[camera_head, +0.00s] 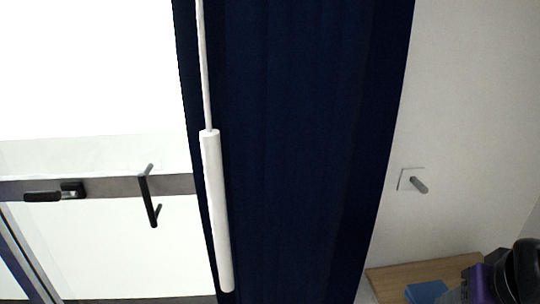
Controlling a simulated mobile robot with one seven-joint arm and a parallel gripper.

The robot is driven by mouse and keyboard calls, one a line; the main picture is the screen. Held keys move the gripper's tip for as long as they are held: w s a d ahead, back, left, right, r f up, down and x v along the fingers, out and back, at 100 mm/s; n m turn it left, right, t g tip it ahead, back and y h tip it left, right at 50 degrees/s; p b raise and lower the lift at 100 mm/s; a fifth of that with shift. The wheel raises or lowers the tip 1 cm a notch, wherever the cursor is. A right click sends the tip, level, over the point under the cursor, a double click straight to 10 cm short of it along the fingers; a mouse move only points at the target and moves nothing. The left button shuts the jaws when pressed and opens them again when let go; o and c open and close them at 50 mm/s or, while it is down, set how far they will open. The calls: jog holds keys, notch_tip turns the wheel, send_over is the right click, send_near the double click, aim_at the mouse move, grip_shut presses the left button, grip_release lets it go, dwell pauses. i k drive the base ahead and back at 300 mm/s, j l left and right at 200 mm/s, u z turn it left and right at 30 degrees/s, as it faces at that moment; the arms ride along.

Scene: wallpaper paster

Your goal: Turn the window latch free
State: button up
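A window at the left has a dark horizontal frame bar (110,186). A black lever with a small mounting block, which looks like the window latch (45,196), sits on this bar at the far left, its lever lying roughly level and pointing left. A black bar handle (150,196) stands out from the same bar further right, closer to upright. I cannot tell from this view whether the latch is engaged. My gripper does not show in the view.
A dark blue curtain (290,130) hangs right of the window, with a white wand (217,210) before its left edge. A wooden surface (395,284) at bottom right bears blue, purple and black items.

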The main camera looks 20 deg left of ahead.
aim_at(51, 196)
jog(key=u, duration=1.2)
jog(key=l+u, duration=0.1)
jog(key=u, duration=1.15)
jog(key=i+l, duration=0.05)
